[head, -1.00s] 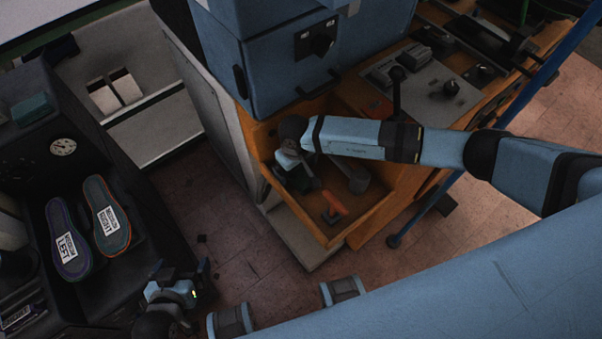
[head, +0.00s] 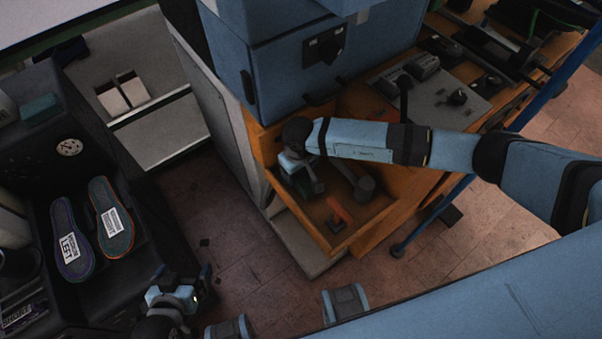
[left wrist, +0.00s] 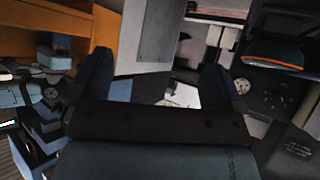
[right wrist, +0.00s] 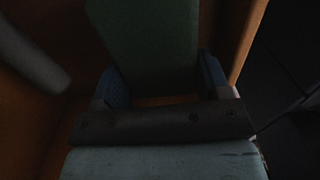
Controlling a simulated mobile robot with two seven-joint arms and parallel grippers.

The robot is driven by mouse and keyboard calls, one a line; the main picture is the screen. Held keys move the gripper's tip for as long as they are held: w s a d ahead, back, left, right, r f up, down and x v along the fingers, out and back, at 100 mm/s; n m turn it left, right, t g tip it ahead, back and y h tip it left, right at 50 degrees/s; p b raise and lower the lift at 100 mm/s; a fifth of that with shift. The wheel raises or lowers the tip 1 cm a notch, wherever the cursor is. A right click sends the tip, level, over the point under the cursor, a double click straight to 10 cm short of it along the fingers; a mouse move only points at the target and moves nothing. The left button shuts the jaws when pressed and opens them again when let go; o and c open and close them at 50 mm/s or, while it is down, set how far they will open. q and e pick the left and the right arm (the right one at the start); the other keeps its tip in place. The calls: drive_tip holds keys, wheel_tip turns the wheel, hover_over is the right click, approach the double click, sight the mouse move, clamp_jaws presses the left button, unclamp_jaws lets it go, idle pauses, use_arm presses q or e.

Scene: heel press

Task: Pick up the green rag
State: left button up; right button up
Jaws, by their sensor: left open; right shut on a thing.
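The green rag (right wrist: 150,45) shows dark green in the right wrist view, between the two fingers of my right gripper (right wrist: 160,85). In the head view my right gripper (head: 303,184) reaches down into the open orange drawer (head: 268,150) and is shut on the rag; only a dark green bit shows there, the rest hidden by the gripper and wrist. My left gripper (head: 186,276) is open and empty, over the floor to the right of the black bench. Its fingers stand apart in the left wrist view (left wrist: 160,85).
The drawer also holds a grey-headed tool (head: 364,188) and an orange-handled tool (head: 338,210), with the drawer walls close around. The blue machine box (head: 300,60) stands right behind. Two insoles (head: 72,240) lie on the black bench at left. Floor between is clear.

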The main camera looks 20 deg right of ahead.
wheel_tip(320, 180, up, 5)
drive_tip(key=s+a+b, duration=0.1)
drive_tip(key=s+a, duration=0.2)
drive_tip(key=a, duration=0.6)
drive_tip(key=s+a+b, duration=0.1)
drive_tip(key=s+a, duration=0.3)
drive_tip(key=a, duration=0.5)
drive_tip(key=shift+a+b, duration=0.2)
drive_tip(key=shift+b, duration=0.2)
